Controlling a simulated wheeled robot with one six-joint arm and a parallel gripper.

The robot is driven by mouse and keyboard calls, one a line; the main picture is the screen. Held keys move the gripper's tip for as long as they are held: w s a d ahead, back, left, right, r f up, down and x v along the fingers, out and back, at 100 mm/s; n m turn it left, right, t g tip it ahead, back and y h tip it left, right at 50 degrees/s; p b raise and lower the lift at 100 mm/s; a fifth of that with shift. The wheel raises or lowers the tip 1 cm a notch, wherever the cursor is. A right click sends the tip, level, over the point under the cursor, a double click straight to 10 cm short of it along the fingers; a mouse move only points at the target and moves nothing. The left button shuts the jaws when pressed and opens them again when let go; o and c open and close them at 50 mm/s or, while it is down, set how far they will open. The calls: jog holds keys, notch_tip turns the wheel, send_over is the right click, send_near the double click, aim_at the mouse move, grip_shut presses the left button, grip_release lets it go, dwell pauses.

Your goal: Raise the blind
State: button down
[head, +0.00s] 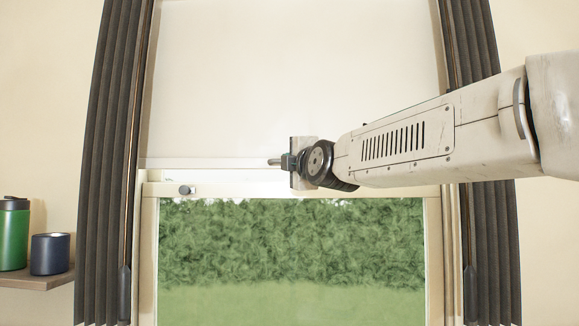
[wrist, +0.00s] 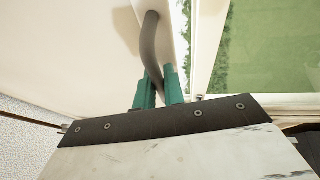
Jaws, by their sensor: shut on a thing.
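The cream blind (head: 290,80) hangs over the upper part of the window, its bottom edge roughly level with my gripper. It also shows in the wrist view (wrist: 70,60). My gripper (head: 287,161) is at the blind's lower edge, near its middle. In the wrist view the green fingers (wrist: 159,88) are shut on a grey curved handle (wrist: 152,35) at the blind's bottom bar. In the head view only a small grey end of the handle (head: 273,161) shows left of the fingers; my arm and wrist hide the blind's edge to the right.
The window glass (head: 290,245) below the blind shows a hedge and grass. A window frame rail with a dark knob (head: 186,190) lies just under the blind. Dark curtains (head: 108,160) hang at both sides. A shelf at left holds a green flask (head: 13,235) and a dark cup (head: 50,255).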

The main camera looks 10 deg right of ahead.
jog(key=c, duration=1.5)
grip_release()
jog(key=v, duration=0.7)
jog(key=shift+s, duration=0.4)
jog(key=shift+d, duration=0.1)
